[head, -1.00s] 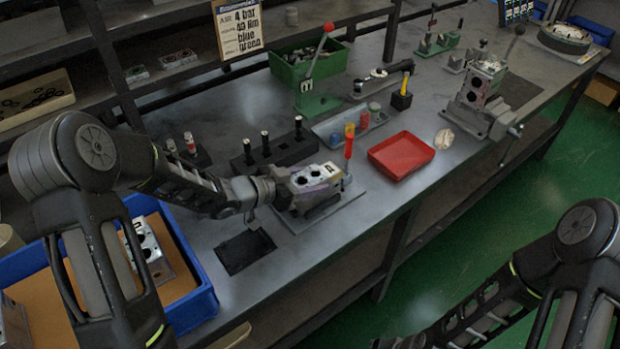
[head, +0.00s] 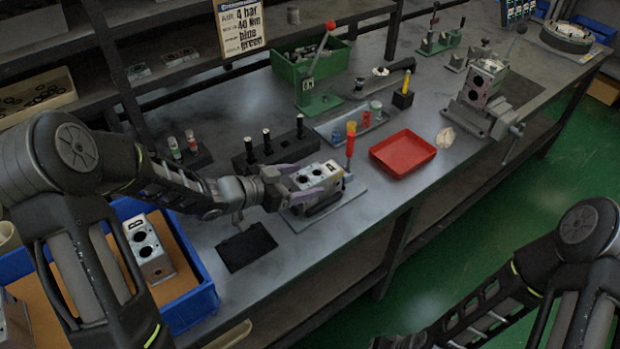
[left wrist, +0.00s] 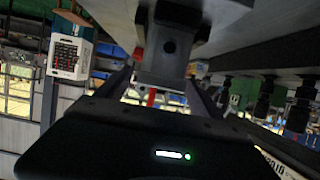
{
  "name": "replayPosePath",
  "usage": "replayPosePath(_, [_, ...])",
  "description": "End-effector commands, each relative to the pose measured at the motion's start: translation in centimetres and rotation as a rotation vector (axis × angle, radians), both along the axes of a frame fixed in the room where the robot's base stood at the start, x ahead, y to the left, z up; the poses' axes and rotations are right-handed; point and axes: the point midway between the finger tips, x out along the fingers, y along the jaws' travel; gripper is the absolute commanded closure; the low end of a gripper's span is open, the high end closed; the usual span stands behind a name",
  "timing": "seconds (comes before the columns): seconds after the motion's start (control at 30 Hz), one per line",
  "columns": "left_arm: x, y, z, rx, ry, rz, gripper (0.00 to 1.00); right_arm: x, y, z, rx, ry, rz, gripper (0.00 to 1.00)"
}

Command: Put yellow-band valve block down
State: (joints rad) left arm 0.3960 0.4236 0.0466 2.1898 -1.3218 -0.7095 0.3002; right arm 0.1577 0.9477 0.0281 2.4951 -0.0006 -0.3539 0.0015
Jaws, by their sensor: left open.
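A silver valve block (head: 318,176) with dark round holes sits on a dark holder on a flat grey plate (head: 345,199) near the front edge of the bench. No yellow band can be made out clearly on it. My left gripper (head: 302,186) is open, with one purplish finger along each side of the block. In the left wrist view the grey block (left wrist: 170,45) shows ahead between the spread fingers, with a dark hole in its face. My right arm shows at the lower right, with its gripper out of the picture.
A red-and-yellow-handled tool (head: 349,150) stands close beside the block. A black rack (head: 268,152) with upright pins is behind it. A red tray (head: 402,153) is to the right. A blue crate (head: 196,302) holds another block (head: 150,247). A black pad (head: 246,247) lies nearby.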

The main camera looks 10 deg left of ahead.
Motion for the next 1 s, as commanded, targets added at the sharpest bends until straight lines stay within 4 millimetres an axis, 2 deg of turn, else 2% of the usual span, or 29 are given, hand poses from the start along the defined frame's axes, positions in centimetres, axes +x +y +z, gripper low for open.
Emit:
replayPosePath(0.2, [-3.3, 2.9, 1.9, 0.002, -0.003, 0.004, 0.24, 0.0, 0.0, 0.2, -0.001, 0.001, 0.0, 0.64])
replayPosePath(0.43, [-5.8, 4.8, 3.2, 0.001, -0.001, 0.001, 0.24, -0.1, 0.0, 0.4, -0.001, 0.001, -0.001, 0.64])
replayPosePath(1.0, [-6.3, 5.2, 3.4, -0.001, -0.001, -0.001, 0.24, -0.1, 0.0, 0.4, -0.002, 0.002, -0.001, 0.64])
